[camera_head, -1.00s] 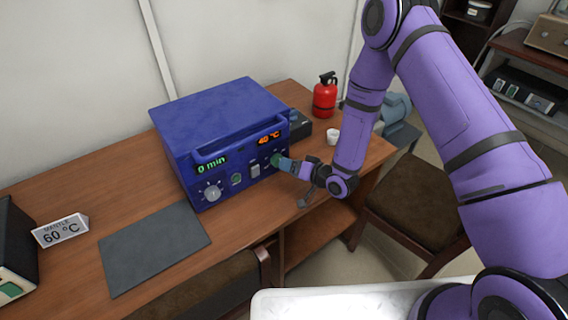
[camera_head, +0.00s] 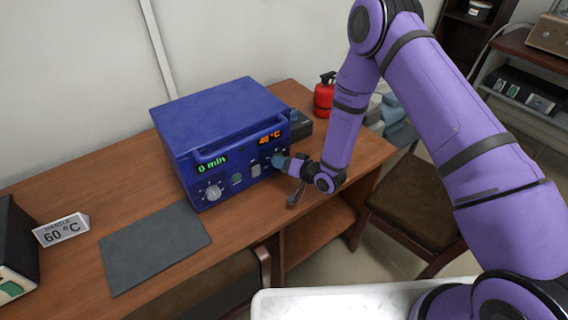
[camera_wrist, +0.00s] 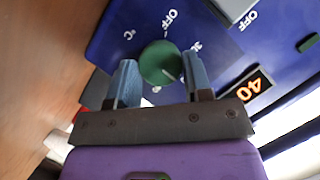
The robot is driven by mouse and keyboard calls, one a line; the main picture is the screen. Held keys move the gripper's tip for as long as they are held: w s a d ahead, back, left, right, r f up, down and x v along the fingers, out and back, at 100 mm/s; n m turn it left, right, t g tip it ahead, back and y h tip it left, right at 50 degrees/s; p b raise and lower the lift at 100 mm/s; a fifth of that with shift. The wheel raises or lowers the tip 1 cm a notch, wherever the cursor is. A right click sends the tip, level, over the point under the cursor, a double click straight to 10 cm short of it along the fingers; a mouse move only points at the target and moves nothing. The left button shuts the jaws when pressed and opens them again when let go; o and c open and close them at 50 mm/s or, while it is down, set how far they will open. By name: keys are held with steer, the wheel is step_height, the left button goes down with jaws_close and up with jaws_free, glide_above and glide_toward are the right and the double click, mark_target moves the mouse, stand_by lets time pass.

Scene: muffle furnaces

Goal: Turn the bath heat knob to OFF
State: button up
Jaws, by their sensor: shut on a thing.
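The blue bath unit (camera_head: 225,120) stands on the desk, with "0 min" and "40 °C" on its displays. In the wrist view its round green heat knob (camera_wrist: 160,62) sits between the two blue fingers of my gripper (camera_wrist: 160,72). The gripper is shut on the knob. A pale mark on the knob points toward the lower right in that view. In the head view my gripper (camera_head: 279,160) is at the right of the front panel and hides the knob.
A grey dial (camera_head: 213,193) and a switch (camera_head: 255,170) are on the same panel. A dark mat (camera_head: 155,247) lies in front of the unit. A sign reading "MANTLE 60 °C" (camera_head: 61,229) stands at left. A red extinguisher (camera_head: 324,95) and a chair (camera_head: 415,200) are at right.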

steer(key=n+h, duration=0.1)
steer(key=n, duration=0.1)
steer(key=n+t+h, duration=0.1)
steer(key=n, duration=0.1)
steer(key=shift+s+a+r, duration=0.1)
steer(key=shift+s+a, duration=0.05)
steer(key=n+t+h, duration=0.1)
steer(key=n, duration=0.1)
steer(key=n+h, duration=0.2)
steer(key=shift+s+a+t, duration=0.1)
steer(key=shift+a+t, duration=0.05)
steer(key=shift+t, duration=0.25)
steer(key=n+t+h, duration=0.1)
steer(key=n, duration=0.1)
steer(key=n+t, duration=0.1)
steer(key=n, duration=0.2)
steer(key=shift+s+a+f+h, duration=0.1)
steer(key=shift+a+f+h, duration=0.1)
steer(key=shift+h, duration=0.2)
steer(key=n+t, duration=0.2)
steer(key=n, duration=0.1)
steer(key=shift+f+n+h, duration=0.1)
steer(key=shift+n+h, duration=0.2)
steer(key=shift+n, duration=0.1)
steer(key=o, duration=0.9)
steer(key=shift+s, duration=0.1)
